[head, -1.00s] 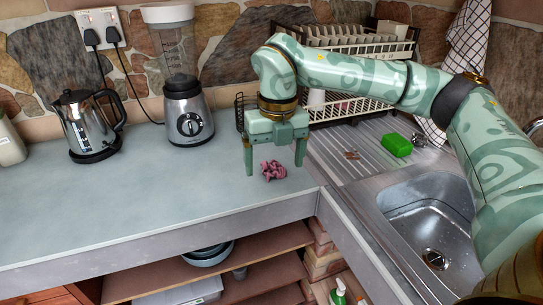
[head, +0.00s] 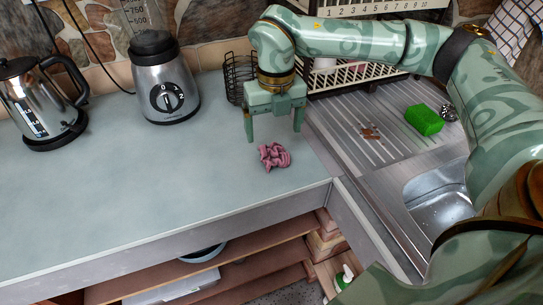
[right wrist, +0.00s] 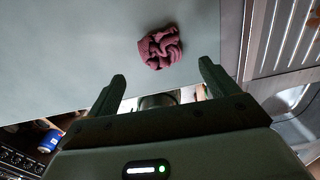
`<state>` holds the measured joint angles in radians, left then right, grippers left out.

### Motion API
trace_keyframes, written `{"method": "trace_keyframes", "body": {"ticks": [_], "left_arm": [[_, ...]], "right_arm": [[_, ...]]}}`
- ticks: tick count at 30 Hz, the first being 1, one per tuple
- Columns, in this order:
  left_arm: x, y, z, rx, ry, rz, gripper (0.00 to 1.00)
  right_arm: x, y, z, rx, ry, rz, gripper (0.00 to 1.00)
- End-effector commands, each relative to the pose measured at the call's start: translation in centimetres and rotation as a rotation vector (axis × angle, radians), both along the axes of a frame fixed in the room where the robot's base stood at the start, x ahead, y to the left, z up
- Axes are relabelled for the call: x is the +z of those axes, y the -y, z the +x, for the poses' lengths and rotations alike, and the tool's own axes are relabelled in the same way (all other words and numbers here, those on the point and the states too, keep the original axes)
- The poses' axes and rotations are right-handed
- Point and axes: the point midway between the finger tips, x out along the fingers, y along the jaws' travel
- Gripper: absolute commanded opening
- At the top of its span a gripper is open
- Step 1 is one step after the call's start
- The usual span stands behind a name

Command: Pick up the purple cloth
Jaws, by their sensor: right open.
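The purple cloth (head: 274,156), a small crumpled pinkish-purple bundle, lies on the pale counter (head: 130,190) near its right end. My right gripper (head: 275,135) points down with its two fingers spread and nothing between them. In the head view its fingertips show just above the cloth in the picture, apart from it. In the right wrist view the cloth (right wrist: 160,48) lies past the fingertips of the open gripper (right wrist: 163,70), roughly centred between them, with bare counter around it. My left gripper is not in view.
A blender (head: 165,88) and a kettle (head: 42,105) stand at the back left. A dish rack (head: 350,72) stands behind my right arm. A green block (head: 424,119) and a small brown piece (head: 370,133) lie on the drainboard by the sink (head: 440,200). The counter left of the cloth is clear.

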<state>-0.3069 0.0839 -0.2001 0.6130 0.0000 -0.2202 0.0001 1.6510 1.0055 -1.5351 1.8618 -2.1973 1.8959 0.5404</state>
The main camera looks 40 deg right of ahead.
Motion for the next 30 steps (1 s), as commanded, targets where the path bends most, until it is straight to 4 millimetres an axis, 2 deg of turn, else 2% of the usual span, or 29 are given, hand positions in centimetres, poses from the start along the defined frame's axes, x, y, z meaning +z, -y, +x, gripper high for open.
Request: {"method": "trace_keyframes", "body": {"ticks": [1, 10, 18, 25, 30], "left_arm": [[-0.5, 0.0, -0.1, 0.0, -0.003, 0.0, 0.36], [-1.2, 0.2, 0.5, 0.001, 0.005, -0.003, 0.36], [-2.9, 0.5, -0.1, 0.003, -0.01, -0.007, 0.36], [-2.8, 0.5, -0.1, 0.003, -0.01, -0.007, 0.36], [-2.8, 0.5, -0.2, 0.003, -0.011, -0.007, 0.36]], "right_arm": [[-1.2, 0.0, 0.0, 0.001, -0.003, 0.0, 0.86], [-3.5, 0.0, 0.0, 0.001, -0.001, 0.0, 0.86], [-7.7, 0.1, -0.1, 0.001, -0.003, 0.001, 0.86], [-7.7, 0.1, -0.1, 0.001, 0.001, 0.001, 0.86], [-7.7, 0.1, -0.1, 0.001, 0.001, 0.001, 0.39]]}}
